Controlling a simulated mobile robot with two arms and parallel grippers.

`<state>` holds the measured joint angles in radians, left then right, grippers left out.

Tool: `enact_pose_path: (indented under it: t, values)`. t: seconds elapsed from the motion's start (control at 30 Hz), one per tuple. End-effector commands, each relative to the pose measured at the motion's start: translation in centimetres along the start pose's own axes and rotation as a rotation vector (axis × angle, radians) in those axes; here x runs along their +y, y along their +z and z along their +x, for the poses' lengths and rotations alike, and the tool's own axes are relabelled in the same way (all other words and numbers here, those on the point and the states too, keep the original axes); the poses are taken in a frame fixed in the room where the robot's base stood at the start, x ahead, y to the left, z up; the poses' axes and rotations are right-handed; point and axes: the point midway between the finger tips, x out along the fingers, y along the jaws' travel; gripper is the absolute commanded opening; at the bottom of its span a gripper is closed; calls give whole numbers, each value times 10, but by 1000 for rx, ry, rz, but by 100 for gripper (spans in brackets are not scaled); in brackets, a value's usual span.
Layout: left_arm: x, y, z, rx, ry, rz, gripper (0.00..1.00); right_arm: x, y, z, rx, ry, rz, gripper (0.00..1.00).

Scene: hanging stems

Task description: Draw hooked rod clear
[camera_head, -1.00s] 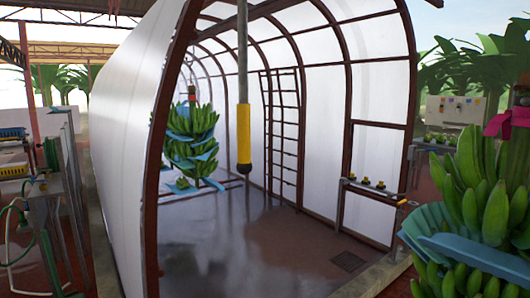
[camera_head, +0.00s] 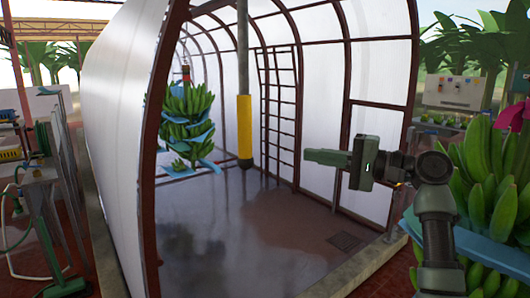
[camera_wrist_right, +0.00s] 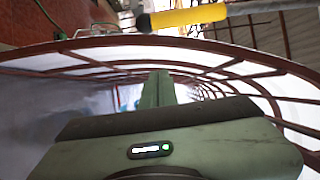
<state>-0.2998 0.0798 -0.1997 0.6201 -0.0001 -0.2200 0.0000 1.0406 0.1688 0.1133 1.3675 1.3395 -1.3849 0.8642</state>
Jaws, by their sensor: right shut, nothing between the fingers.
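A grey rod with a yellow sleeve (camera_head: 245,128) hangs upright in front of the arched tunnel in the head view; its top runs out of the picture, so no hook shows. The yellow sleeve also crosses the top of the right wrist view (camera_wrist_right: 188,17). My right gripper (camera_head: 308,157) reaches in from the right, with its fingers pointing left toward the rod's lower end. Its fingers (camera_wrist_right: 158,88) are shut with nothing between them, apart from the rod. My left gripper is not in view.
A banana bunch with blue sheets (camera_head: 187,125) hangs inside the tunnel. Another green bunch (camera_head: 492,185) stands close at the right, behind my right arm. A ladder (camera_head: 279,110) stands against the tunnel wall. The wet tunnel floor (camera_head: 250,230) is mostly clear.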

Motion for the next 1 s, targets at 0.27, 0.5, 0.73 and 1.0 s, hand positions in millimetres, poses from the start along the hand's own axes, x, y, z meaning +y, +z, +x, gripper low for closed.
enact_pose_path:
  t: [0.27,0.5,0.73,1.0]
  values:
    - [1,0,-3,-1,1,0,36,0,-1,4,1,1,2,0]
    - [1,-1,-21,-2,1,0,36,-3,0,41,-1,1,5,0]
    - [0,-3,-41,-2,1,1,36,-3,-1,88,0,2,4,0]
    - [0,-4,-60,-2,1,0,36,-1,23,107,2,1,0,0]
